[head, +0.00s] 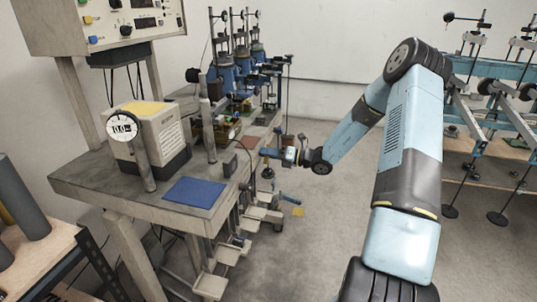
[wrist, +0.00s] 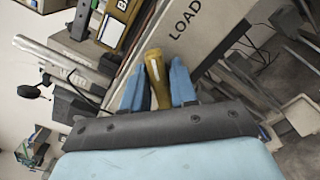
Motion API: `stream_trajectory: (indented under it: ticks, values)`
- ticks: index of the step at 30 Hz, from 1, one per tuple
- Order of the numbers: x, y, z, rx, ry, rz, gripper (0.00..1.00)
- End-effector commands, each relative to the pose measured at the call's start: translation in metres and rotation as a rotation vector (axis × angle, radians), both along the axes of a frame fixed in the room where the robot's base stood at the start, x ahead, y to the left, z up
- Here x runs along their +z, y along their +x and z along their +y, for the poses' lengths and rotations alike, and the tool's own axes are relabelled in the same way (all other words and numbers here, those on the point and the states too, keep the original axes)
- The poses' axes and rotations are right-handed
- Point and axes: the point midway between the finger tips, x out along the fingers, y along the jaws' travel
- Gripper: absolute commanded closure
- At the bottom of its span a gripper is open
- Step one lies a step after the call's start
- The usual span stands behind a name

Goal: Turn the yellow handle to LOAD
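The yellow handle (wrist: 158,77) stands between the two blue fingers of my gripper (wrist: 157,88) in the wrist view. It nearly fills the space between them, and its lower end is hidden behind the dark front of my gripper. I cannot tell whether both fingers press on it. The black word LOAD (wrist: 186,19) is on a pale beam just beyond the handle, up and to the right. In the head view my gripper (head: 279,154) is at the right end of the bench, and the handle cannot be made out there.
The grey bench (head: 90,186) carries a blue mat (head: 194,192), a boxy instrument (head: 155,132) and a dial gauge (head: 122,128). Pale step-like hangers (head: 233,250) hang along the bench's right side. Light-blue lever frames (head: 497,75) stand at the right. Open floor lies between.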

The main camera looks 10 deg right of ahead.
Motion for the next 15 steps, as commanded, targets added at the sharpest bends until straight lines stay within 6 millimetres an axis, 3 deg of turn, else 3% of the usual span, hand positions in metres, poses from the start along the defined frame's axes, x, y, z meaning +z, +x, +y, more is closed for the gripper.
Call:
stream_trajectory:
  ticks: [5, 15]
  values:
    - [0.0006, 0.0018, -0.0016, -0.005, 0.0, -0.002, 0.57]
    - [0.0004, -0.0018, -0.0062, -0.003, -0.001, -0.002, 0.57]
